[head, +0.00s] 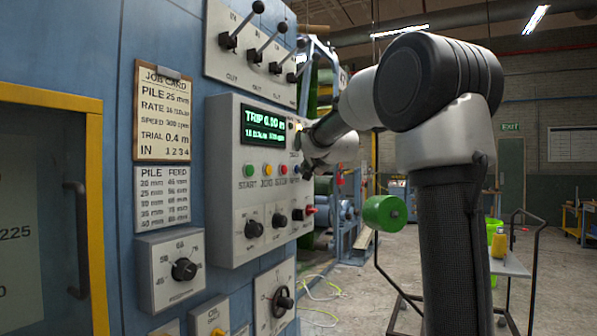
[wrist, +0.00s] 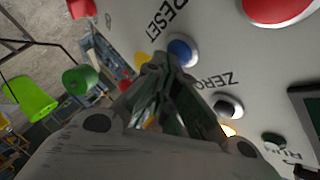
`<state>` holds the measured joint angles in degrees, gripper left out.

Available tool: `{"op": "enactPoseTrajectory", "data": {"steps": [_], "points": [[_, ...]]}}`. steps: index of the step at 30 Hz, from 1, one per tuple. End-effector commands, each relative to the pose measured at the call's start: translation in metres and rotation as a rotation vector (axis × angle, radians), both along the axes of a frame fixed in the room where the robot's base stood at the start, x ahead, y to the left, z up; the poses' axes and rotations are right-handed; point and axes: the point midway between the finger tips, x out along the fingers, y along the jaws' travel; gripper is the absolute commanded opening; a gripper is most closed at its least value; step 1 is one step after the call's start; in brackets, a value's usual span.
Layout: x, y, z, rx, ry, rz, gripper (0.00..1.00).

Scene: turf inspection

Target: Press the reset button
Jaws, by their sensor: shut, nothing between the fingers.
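The blue button (wrist: 182,50) sits on the grey control panel between the printed words RESET and ZERO in the wrist view. It also shows as a small blue dot (head: 297,169) at the right end of the button row in the head view. My gripper (wrist: 168,62) is shut and empty, its fingertips right at the near edge of the blue button and overlapping it slightly. I cannot tell whether they touch it. In the head view my gripper (head: 305,160) is at the panel's right edge, partly hidden by its own wrist.
A red button (wrist: 275,8) and a dark button (wrist: 228,106) lie near the blue one. The control panel (head: 225,215) also carries green, yellow and red buttons and knobs. A lit display (head: 263,126) is above. A green roller (head: 384,213) stands out to the right.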

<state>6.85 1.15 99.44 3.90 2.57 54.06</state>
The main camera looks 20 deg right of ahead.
Motion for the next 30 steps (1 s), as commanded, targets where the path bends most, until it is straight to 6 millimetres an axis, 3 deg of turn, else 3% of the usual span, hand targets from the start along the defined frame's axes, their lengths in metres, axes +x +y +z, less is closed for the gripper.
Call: {"op": "enactPoseTrajectory", "data": {"steps": [15,30], "points": [[0.002,0.003,0.000,0.001,-0.001,0.003,0.00],[-0.014,-0.008,0.000,0.002,-0.001,0.002,0.00]]}}
